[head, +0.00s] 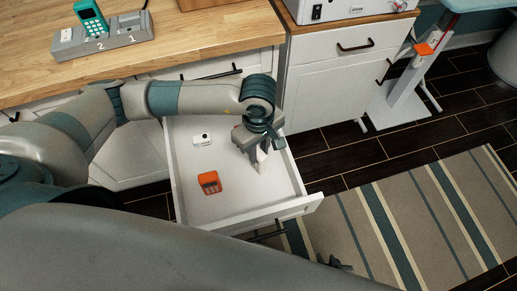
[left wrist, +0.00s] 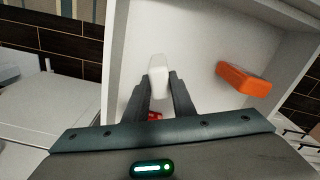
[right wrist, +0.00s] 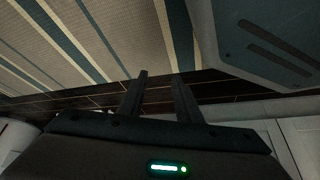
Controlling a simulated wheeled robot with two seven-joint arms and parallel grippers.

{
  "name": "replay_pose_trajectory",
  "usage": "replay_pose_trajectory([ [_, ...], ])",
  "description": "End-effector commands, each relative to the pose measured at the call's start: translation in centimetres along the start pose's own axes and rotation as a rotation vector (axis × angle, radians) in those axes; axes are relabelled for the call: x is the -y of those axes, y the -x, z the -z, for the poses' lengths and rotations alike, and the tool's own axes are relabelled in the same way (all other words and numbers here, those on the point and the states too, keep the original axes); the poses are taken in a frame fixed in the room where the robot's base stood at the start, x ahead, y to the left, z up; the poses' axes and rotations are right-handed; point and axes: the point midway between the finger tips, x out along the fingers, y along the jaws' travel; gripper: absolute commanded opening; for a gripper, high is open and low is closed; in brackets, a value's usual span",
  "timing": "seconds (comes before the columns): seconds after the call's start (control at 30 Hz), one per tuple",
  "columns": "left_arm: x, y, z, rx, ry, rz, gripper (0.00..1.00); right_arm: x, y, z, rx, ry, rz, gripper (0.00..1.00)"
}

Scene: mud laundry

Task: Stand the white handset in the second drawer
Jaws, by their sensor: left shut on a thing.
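The white handset (left wrist: 158,70) is between the fingers of my left gripper (left wrist: 160,88), which is shut on it. In the head view my left gripper (head: 257,158) points down inside the right part of the open drawer (head: 240,196), with the white handset (head: 262,154) showing at its fingertips. I cannot tell whether the handset touches the drawer floor. My right gripper (right wrist: 160,76) is open and empty, above the dark floor and striped rug.
In the drawer lie an orange device (head: 209,182) and a small white device (head: 202,139). A grey dock (head: 122,32) with a teal handset (head: 91,17) stands on the wooden counter (head: 180,45). A striped rug (head: 410,215) covers the floor to the right.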

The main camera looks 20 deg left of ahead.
Motion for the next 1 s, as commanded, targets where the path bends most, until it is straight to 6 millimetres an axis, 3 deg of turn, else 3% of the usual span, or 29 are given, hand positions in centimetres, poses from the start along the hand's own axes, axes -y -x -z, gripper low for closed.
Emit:
replay_pose_trajectory([
  [0.47,-0.1,-0.3,0.0,0.000,-0.001,-0.001,0.00,0.1,-0.1,-1.0,0.030,-0.002,0.002,0.31],
  [0.5,0.0,-0.3,0.0,0.000,-0.001,-0.001,0.30,0.1,0.1,-1.1,0.036,-0.003,0.002,0.31],
  [0.57,0.0,-0.2,0.0,0.000,-0.001,-0.001,0.42,0.1,0.2,-1.3,0.038,-0.004,0.001,0.31],
  [1.0,0.0,0.0,0.0,0.001,-0.001,-0.001,0.42,0.1,0.5,-0.9,0.024,-0.004,0.001,0.31],
])
